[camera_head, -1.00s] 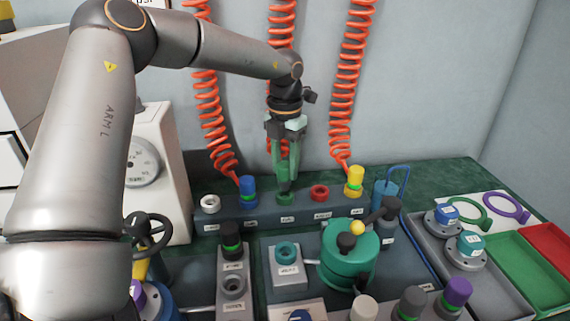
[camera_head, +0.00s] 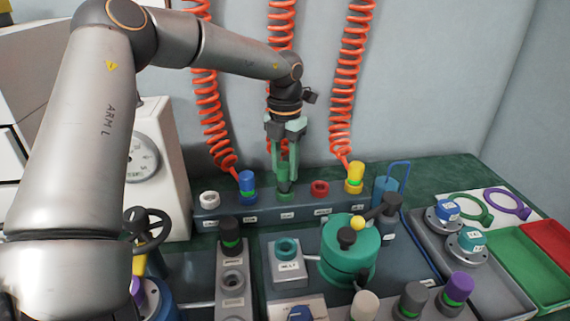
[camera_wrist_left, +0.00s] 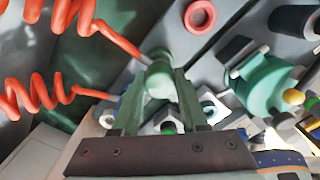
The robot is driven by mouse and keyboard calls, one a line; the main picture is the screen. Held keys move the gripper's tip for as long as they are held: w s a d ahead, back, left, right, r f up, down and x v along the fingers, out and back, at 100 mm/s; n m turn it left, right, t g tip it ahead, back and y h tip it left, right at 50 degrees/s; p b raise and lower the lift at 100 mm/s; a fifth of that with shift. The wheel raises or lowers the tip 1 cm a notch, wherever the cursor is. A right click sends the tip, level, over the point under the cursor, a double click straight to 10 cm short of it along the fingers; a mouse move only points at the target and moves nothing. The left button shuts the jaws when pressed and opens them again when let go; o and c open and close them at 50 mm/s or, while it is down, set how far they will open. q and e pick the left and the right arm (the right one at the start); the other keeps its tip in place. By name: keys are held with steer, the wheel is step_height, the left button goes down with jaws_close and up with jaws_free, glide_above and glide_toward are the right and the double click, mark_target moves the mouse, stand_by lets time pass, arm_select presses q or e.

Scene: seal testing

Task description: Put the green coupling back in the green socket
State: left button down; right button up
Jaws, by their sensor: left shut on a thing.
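My left gripper (camera_head: 284,168) is shut on the green coupling (camera_head: 284,181), which stands upright between its fingers. The coupling is at the green socket (camera_head: 286,194) in the back rail, between the blue and red positions. I cannot tell how deeply it is seated. In the left wrist view the green coupling (camera_wrist_left: 159,76) shows between the fingertips (camera_wrist_left: 165,90). The fingers hide part of it. My right gripper is not in view.
The rail (camera_head: 262,211) also holds a blue coupling (camera_head: 247,184), a yellow coupling (camera_head: 355,177), a white ring (camera_head: 209,198) and a red ring (camera_head: 320,188). Orange coiled hoses hang behind. A teal vessel (camera_head: 349,258) stands in front.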

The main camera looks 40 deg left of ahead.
arm_select(q)
steer(key=shift+f+b, duration=0.5)
steer(key=shift+f, duration=0.3)
steer(key=shift+c, duration=1.8)
jaws_free()
step_height(320, 180, up, 11)
steer(key=p, duration=0.4)
steer(key=shift+r+p, duration=0.2)
steer(key=shift+p, duration=0.1)
steer(key=shift+r, duration=0.65)
steer(key=shift+d+f, duration=0.1)
